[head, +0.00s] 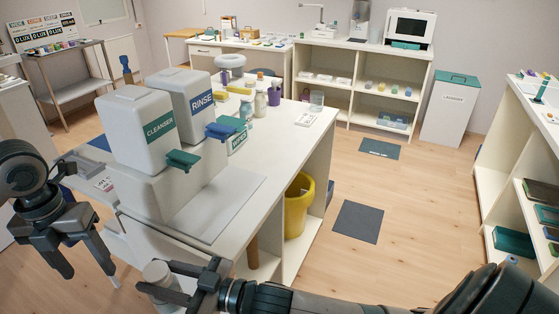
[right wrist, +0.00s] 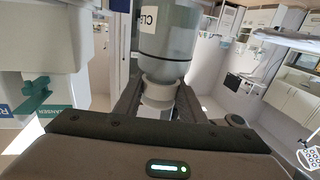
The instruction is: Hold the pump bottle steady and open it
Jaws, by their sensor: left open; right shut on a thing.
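The pump bottle (head: 157,272) is pale and shows only in part at the bottom of the head view, beside the near end of the white counter. My right gripper (head: 160,277) is shut on it. In the right wrist view, the fingers (right wrist: 158,103) close on either side of its narrow white part, and the wider grey-white body (right wrist: 168,45) with a label reading "CL" shows beyond. My left gripper (head: 90,276) is open and empty, left of the bottle and apart from it. The bottle's lower part is hidden in the head view.
The CLEANSER dispenser (head: 137,128) and the RINSE dispenser (head: 190,100), with green and blue levers, stand on the white counter (head: 285,130). Small bottles stand behind them. A yellow bin (head: 298,205) sits under the counter. The floor to the right is mostly clear.

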